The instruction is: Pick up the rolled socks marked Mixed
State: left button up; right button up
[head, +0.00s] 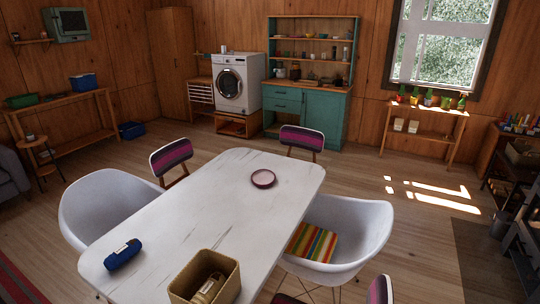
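In the head view a blue rolled bundle (123,256) lies on the near left part of the white table (230,195). A small pale mark shows on it, too small to read. A tan, open-topped box (230,284) stands at the table's near edge and holds a beige rolled bundle (207,290); the lower part of the box is cut off by the frame. I cannot read the word Mixed on either bundle, so I cannot tell which is the named socks. Neither of my grippers is in view.
A dark pink dish (263,178) sits towards the table's far end. White chairs (107,205) and striped-back chairs (302,139) surround the table; the right white chair (350,230) holds a striped cushion (312,243). The table's middle is clear. Open floor (350,175) lies beyond.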

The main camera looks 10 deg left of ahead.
aim_at(123, 254)
jog(key=u, duration=0.5)
jog(key=i+j+u, duration=0.1)
jog(key=u, duration=0.85)
jog(key=i+u, duration=0.1)
jog(key=u, duration=0.4)
